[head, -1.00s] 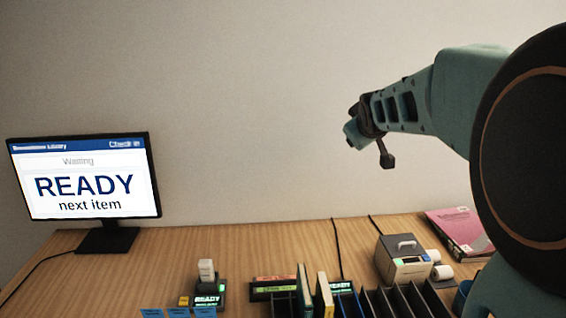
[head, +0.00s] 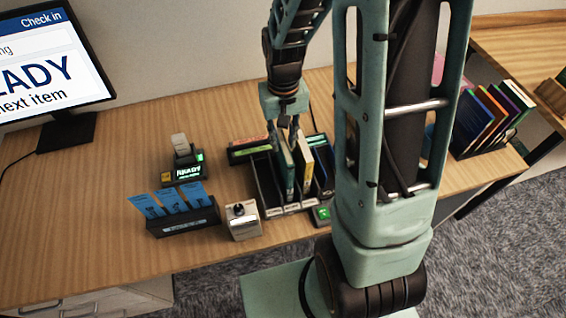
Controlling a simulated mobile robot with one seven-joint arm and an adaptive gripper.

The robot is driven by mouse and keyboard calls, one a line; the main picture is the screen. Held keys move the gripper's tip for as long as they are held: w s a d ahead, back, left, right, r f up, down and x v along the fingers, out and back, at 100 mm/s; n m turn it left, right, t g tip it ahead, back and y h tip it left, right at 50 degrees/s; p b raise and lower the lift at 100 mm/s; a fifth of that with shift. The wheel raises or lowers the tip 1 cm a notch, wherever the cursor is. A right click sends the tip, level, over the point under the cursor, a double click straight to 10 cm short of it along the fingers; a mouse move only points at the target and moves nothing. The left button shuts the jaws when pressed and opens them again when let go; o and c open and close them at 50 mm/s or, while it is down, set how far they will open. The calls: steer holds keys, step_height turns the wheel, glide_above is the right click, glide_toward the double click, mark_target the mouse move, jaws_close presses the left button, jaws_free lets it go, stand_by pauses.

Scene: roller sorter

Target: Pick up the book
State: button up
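A dark green book (head: 285,167) stands upright in a slot of the black sorting rack (head: 262,185) on the desk. A second book with yellow and white on it (head: 304,163) stands just to its right. My gripper (head: 283,131) points down at the top of the green book. Its two fingers are spread apart, one at each side of the book's top edge. Contact between the fingers and the book cannot be made out. Part of the rack's right side is hidden behind my arm.
A scanner stand (head: 184,160), a holder with blue cards (head: 183,218) and a small white device (head: 242,220) stand left of the rack. A monitor (head: 50,65) is at the back left. More books (head: 490,118) stand in a rack at the right.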

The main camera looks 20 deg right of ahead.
mark_target(284, 166)
steer(key=shift+s+f, duration=0.2)
steer(key=shift+f, duration=0.4)
steer(key=shift+s+f+p, duration=0.15)
steer(key=shift+f+p, duration=0.3)
steer(key=shift+f, duration=1.7)
steer(key=shift+c, duration=0.4)
jaws_close()
